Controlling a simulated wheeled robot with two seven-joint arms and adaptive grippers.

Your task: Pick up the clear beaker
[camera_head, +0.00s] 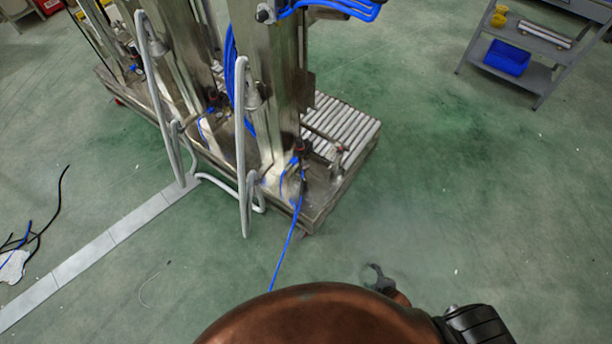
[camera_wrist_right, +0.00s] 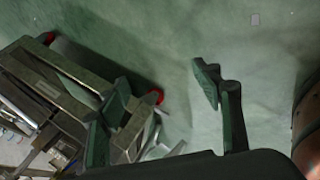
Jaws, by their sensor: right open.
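I cannot make out the clear beaker in either view. In the head view, my right gripper (camera_head: 379,279) shows small and dark beyond the edge of a brown rounded surface, partly hidden by it. In the right wrist view, the same gripper (camera_wrist_right: 162,93) has its two dark fingers spread wide apart. Nothing is between the fingers but the view of the green floor and a metal frame behind. My left gripper is not in view.
The large brown rounded surface (camera_head: 310,318) fills the bottom middle. A steel machine with rollers (camera_head: 342,128) and blue hoses stands ahead on the green floor. A grey shelf (camera_head: 528,70) with a blue bin (camera_head: 507,58) is far right. The floor at right is clear.

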